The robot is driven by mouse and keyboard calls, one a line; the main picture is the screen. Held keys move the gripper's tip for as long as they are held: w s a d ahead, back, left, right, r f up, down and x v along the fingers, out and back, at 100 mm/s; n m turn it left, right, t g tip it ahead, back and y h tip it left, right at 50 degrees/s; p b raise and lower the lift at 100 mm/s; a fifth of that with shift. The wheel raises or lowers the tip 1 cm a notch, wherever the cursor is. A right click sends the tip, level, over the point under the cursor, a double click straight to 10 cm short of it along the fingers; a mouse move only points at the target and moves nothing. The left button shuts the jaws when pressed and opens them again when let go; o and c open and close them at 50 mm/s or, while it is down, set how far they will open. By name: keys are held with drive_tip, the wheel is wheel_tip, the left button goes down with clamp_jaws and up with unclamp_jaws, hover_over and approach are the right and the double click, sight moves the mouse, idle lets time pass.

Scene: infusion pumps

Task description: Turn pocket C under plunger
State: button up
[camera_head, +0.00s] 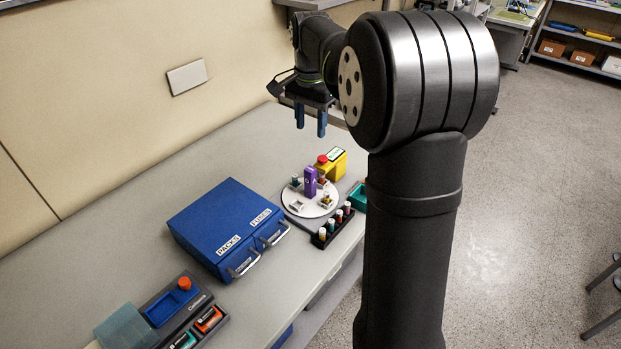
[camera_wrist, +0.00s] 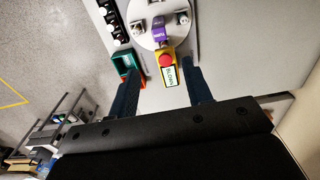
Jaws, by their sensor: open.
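A round white turntable (camera_head: 295,207) with several pockets around its rim stands on the bench right of the blue box. It also shows at the top of the wrist view (camera_wrist: 147,36). Small items sit in some of the pockets. The pocket letters are too small to read. A yellow unit (camera_head: 336,163) with a red button (camera_head: 322,159) stands at the turntable's far side; no separate plunger can be made out. My gripper (camera_head: 310,131) is open and empty, high above the bench, pointing down.
A blue case (camera_head: 215,215) with two handled drawers stands left of the turntable. A black rack (camera_head: 330,231) of several capped vials is in front. A green bin (camera_head: 358,196) is partly hidden by my arm. A grey station (camera_head: 170,310) is near left.

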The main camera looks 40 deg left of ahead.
sight(310, 177)
wheel_tip(310, 177, down, 17)
drive_tip(key=shift+s+f, duration=0.1)
idle(0.4)
drive_tip(key=shift+c, duration=0.4)
clamp_jaws()
